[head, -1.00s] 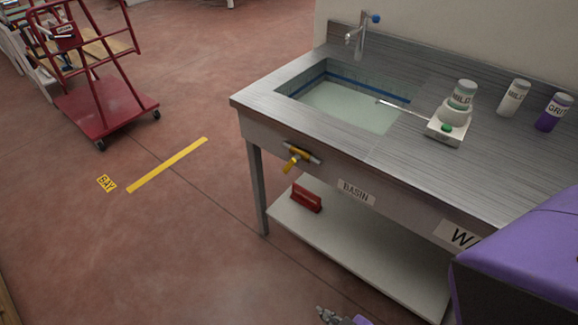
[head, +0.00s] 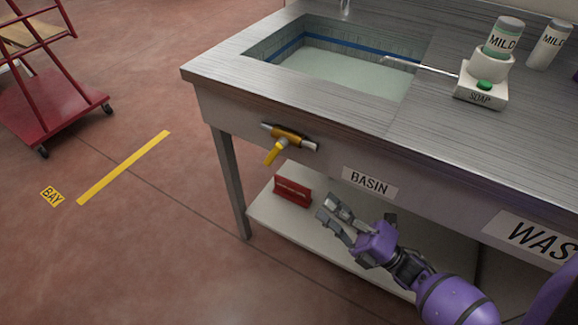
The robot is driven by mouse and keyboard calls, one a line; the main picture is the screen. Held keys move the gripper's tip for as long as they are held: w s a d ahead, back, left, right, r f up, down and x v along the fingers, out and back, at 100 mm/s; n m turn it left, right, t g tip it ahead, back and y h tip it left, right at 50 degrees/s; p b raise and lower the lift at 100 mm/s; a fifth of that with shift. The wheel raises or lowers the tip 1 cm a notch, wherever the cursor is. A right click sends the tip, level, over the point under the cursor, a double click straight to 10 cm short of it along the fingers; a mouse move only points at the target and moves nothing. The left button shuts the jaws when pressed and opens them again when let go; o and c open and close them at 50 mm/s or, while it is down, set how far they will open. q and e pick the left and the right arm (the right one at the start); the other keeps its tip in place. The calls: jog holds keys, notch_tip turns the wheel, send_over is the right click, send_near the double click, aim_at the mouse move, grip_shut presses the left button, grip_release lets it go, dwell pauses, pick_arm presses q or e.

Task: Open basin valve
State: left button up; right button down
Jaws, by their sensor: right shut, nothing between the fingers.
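The basin valve (head: 289,138) is on the front panel of the steel bench, below the basin. It has a brass body on a short grey pipe, and its yellow lever (head: 274,152) points down and to the left. My right gripper (head: 330,211) is in front of the bench, below and right of the valve and clear of it. Its fingers are shut and empty, pointing up and left. The basin (head: 335,68) holds pale water with a blue band along its wall. My left gripper is out of view.
A label reading BASIN (head: 370,183) is right of the valve. A red block (head: 293,191) stands on the lower shelf (head: 262,212). A soap dispenser (head: 480,88) and a bottle (head: 549,44) stand on the bench top. A red cart (head: 45,105) is at the left; the floor between is open.

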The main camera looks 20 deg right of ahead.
jog(key=p, duration=0.1)
send_near(273, 155)
jog(key=w+a, duration=0.3)
jog(key=w, duration=0.2)
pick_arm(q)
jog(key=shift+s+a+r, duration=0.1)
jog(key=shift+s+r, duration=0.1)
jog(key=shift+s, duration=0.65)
pick_arm(e)
jog(key=shift+w+a+f, duration=0.2)
jog(key=shift+w+a, duration=0.15)
jog(key=shift+a, duration=0.05)
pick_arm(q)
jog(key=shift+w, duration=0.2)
